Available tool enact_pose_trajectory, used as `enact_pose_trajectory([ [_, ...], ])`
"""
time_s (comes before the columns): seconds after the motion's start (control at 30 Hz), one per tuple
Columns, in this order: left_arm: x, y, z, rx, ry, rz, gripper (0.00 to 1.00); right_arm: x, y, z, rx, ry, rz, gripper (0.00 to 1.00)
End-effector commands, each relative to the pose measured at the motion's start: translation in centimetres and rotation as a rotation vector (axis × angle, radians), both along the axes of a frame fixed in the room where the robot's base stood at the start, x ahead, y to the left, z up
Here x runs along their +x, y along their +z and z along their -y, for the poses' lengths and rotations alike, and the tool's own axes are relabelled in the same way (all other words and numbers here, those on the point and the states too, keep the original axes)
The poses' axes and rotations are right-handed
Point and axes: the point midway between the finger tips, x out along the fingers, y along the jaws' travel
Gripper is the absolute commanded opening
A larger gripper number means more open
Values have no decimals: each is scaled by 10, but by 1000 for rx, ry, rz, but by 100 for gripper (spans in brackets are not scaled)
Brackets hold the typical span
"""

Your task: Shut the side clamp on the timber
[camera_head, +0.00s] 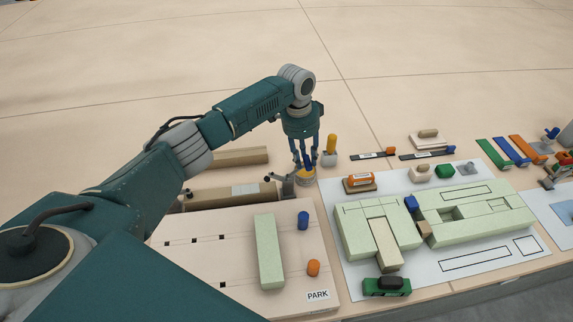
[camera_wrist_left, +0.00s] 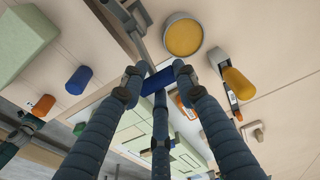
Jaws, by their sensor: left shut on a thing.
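My left gripper (camera_head: 305,163) reaches down at the end of the timber. In the left wrist view, its fingers (camera_wrist_left: 157,82) are shut on a blue handle (camera_wrist_left: 158,79). The side clamp (camera_head: 285,185) is grey metal and stands at the right end of the brown timber (camera_head: 225,194). Its grey metal also shows in the left wrist view (camera_wrist_left: 130,28). The timber lies behind the PARK board and bears a pale patch. My arm and fingers partly hide the handle, and its link to the clamp is hard to make out.
A tub with a yellow lid (camera_wrist_left: 183,35) stands right beside the fingers, and a yellow-handled tool (camera_head: 330,146) just beyond. The PARK board (camera_head: 195,262) holds a pale green block (camera_head: 268,252), a blue peg (camera_head: 303,220) and an orange peg (camera_head: 313,267). Green panels (camera_head: 470,210) lie at the right.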

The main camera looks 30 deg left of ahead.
Motion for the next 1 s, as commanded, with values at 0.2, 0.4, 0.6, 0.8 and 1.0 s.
enact_pose_trajectory([
  [0.2,-6,-4,12,-18,-14,-18,8,0,0,0,0,0,0,59],
  [0.4,-5,-7,13,-19,-13,-18,8,0,-3,0,0,0,0,59],
  [0.6,-1,-16,19,-19,-13,-17,10,0,-11,0,0,1,0,59],
  [0.8,2,-20,21,-19,-11,-17,11,0,-14,0,1,1,0,59],
  [1.0,2,-19,21,-18,-11,-16,11,0,-13,-1,1,1,0,59],
])
